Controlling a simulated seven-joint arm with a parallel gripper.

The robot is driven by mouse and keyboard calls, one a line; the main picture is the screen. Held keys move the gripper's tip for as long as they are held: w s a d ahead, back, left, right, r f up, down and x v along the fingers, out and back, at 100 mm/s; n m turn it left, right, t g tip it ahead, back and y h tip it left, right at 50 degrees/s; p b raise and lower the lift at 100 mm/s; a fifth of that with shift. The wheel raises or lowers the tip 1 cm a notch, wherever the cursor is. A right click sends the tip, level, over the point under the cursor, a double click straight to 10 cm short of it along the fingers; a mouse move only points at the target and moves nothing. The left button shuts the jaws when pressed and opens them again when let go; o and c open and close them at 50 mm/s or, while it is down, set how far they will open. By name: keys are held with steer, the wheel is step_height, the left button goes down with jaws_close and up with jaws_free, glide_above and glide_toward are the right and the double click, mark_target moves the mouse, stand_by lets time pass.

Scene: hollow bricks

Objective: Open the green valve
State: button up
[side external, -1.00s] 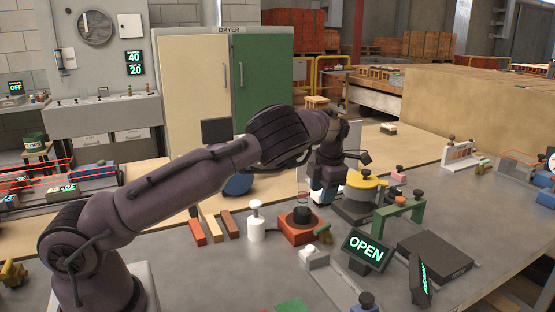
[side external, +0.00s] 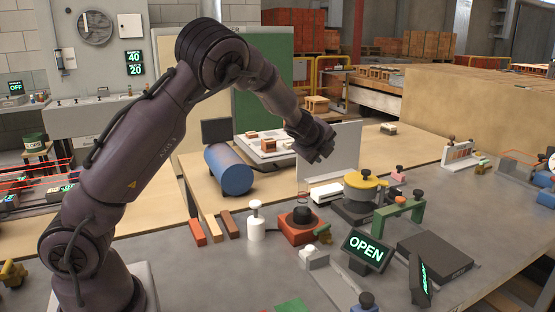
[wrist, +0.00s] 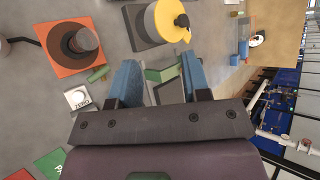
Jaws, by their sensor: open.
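Which part is the green valve is not certain. A small green lever (side external: 323,232) sits at the right side of an orange block with a dark round top (side external: 299,226); the lever also shows in the wrist view (wrist: 98,73). A green arch-shaped piece (side external: 399,211) stands on the grey table to its right. My gripper (wrist: 160,76) has its blue fingers spread apart with nothing held. Green parts show beyond and between the fingers in the wrist view. In the side view my wrist is raised above and behind the table items; the fingers are not clear there.
A yellow-topped drum (side external: 361,186) stands behind the arch. A white-knobbed post (side external: 256,222) is left of the orange block. A lit OPEN sign (side external: 366,251) and a dark flat box (side external: 435,254) are in front. A blue cylinder (side external: 229,170) lies on the wooden table behind.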

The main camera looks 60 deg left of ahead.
steer(key=s+d+r+n+g, duration=0.1)
steer(key=s+d+n+g, duration=0.1)
steer(key=s+n, duration=0.4)
steer(key=s+d+r+n+g+h, duration=0.1)
steer(key=s+d+n+g, duration=0.1)
steer(key=s+d+n, duration=0.3)
steer(key=s+n, duration=0.2)
steer(key=s, duration=0.2)
steer(key=shift+s+r+g+h, duration=0.3)
